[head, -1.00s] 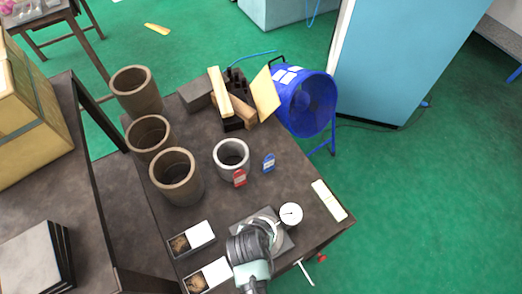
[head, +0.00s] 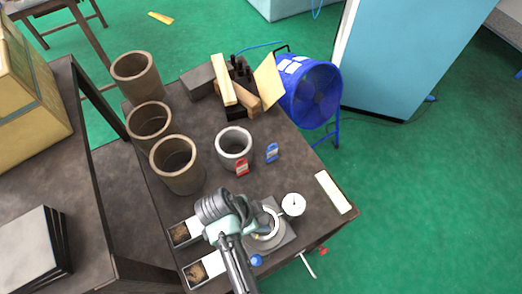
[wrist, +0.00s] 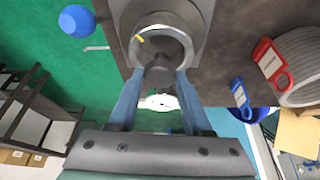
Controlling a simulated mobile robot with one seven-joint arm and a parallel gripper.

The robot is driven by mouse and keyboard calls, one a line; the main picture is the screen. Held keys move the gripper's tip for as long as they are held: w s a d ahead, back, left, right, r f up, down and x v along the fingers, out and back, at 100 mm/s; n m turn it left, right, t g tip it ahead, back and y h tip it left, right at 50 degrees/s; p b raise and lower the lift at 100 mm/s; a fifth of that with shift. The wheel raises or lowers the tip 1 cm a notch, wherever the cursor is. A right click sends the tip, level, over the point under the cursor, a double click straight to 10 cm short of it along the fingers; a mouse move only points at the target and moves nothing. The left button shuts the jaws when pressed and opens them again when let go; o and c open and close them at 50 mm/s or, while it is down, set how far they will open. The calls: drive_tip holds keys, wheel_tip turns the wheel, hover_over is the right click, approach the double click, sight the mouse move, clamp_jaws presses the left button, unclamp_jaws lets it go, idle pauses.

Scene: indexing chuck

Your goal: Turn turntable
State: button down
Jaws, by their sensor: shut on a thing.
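The turntable is a grey chuck with a pale ring (head: 265,239) on a square dark base at the table's front edge. In the wrist view its ring (wrist: 175,46) shows at the top, with a yellow mark on the upper left of it. My gripper (wrist: 160,74) has its two blue fingers on either side of a dark rounded knob (wrist: 160,70) at the ring's near side, and is shut on it. In the head view my wrist hides the fingertips and the knob. A blue ball (head: 257,261) stands beside the base; it also shows in the wrist view (wrist: 77,20).
A white dial gauge (head: 293,204) stands right beside the chuck. Two white boxes (head: 206,270) lie to its left. A grey cup (head: 233,147), red tag (head: 242,167) and blue tag (head: 272,153) stand behind. Brown pots (head: 178,165) line the left edge.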

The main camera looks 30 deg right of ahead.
drive_tip(key=shift+w+m, duration=0.1)
drive_tip(key=shift+m, duration=0.6)
drive_tip(key=shift+g, duration=0.3)
drive_tip(key=shift+c, duration=1.7)
unclamp_jaws()
drive_tip(key=p+v, duration=0.1)
drive_tip(key=v, duration=1.2)
drive_tip(key=shift+d, duration=0.15)
